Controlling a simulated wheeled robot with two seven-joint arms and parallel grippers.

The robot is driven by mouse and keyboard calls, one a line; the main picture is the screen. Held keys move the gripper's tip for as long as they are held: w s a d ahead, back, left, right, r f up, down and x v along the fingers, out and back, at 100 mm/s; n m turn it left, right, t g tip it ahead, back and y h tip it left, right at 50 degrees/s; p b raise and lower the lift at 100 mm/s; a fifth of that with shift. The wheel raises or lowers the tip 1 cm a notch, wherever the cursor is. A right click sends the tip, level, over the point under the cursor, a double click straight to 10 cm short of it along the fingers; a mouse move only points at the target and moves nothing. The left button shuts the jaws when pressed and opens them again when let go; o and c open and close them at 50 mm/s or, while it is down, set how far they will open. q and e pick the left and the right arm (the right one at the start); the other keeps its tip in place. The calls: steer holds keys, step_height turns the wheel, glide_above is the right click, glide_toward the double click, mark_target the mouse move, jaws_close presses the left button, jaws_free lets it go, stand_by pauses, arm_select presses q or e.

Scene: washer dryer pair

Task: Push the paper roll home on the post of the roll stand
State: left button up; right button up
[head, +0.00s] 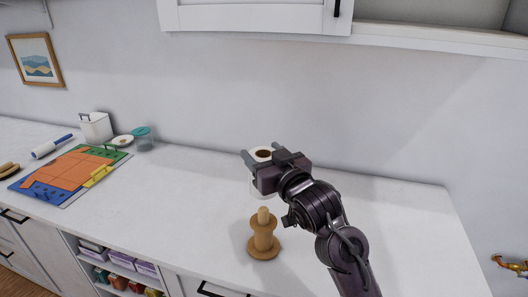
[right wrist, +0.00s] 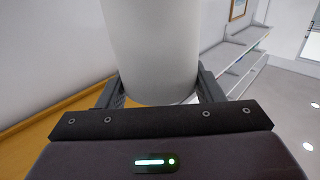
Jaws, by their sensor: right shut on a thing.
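The white paper roll (head: 261,152) with a brown core is held upright, its open top showing in the head view. My right gripper (head: 265,161) is shut on it, and hides much of its side. In the right wrist view the roll (right wrist: 152,50) stands as a white cylinder between the two fingers (right wrist: 160,90). The wooden roll stand (head: 263,240) is on the counter, nearer than the roll, with its rounded post upright and bare. The roll is apart from the post, behind it in the head view. How high the roll is above the counter is hard to tell. My left gripper is out of view.
The white counter (head: 190,190) is clear around the stand. To the left lie a colourful board (head: 70,172), a blue-handled roller (head: 50,147), a white canister (head: 96,127) and a teal-lidded jar (head: 142,139). A wall cabinet (head: 255,17) hangs above; the wall is behind the roll.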

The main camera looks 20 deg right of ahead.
steer(key=shift+f+b, duration=1.45)
steer(key=shift+f, duration=1)
steer(key=shift+p, duration=0.75)
steer(key=shift+f+b, duration=1.65)
steer(key=shift+f, duration=0.95)
steer(key=o, duration=1.1)
steer(key=s+d+b, duration=0.1)
steer(key=s+b, duration=0.1)
steer(key=s, duration=0.4)
steer(key=shift+s, duration=0.35)
steer(key=shift+s+d, duration=0.2)
steer(key=shift+s, duration=0.35)
steer(key=shift+c, duration=0.3)
